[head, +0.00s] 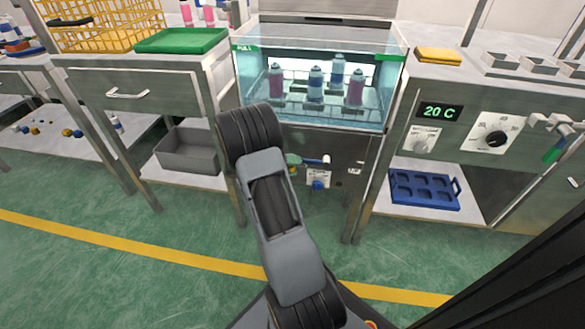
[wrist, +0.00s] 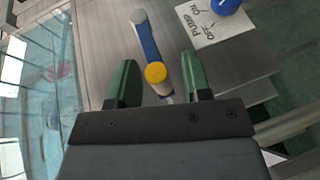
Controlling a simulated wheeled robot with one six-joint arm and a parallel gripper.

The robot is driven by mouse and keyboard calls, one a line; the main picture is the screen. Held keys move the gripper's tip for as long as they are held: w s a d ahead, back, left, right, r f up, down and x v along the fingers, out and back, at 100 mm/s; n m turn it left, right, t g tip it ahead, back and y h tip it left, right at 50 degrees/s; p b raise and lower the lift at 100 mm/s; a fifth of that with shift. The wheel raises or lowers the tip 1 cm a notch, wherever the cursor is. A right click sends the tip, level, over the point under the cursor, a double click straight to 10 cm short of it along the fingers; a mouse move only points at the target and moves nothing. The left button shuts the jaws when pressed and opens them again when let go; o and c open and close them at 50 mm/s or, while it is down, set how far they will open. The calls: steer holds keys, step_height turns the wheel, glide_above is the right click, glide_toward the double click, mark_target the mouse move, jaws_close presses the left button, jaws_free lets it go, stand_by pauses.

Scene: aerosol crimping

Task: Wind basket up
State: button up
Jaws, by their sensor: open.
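The crank has a blue arm (wrist: 149,42) with a grey hub at its far end and a yellow knob (wrist: 156,73) at its near end. My gripper (wrist: 159,64) is open, with one green finger on each side of the knob and visible gaps between. In the head view the crank (head: 312,161) is on the front of the tank stand, and my arm partly hides that area. The basket (head: 335,98) with several pink and blue-grey cans sits in the water of the glass tank (head: 250,87); its details are hard to see.
A pump switch with a blue knob (head: 318,185) is just below the crank, close to my gripper. A blue tray (head: 424,188) lies on the right shelf and a grey bin (head: 190,150) on the left shelf. The green floor in front is clear.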

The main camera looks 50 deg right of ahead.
steer(key=shift+s, duration=0.1)
steer(key=shift+c, duration=0.3)
jaws_close()
steer(key=shift+f, duration=0.1)
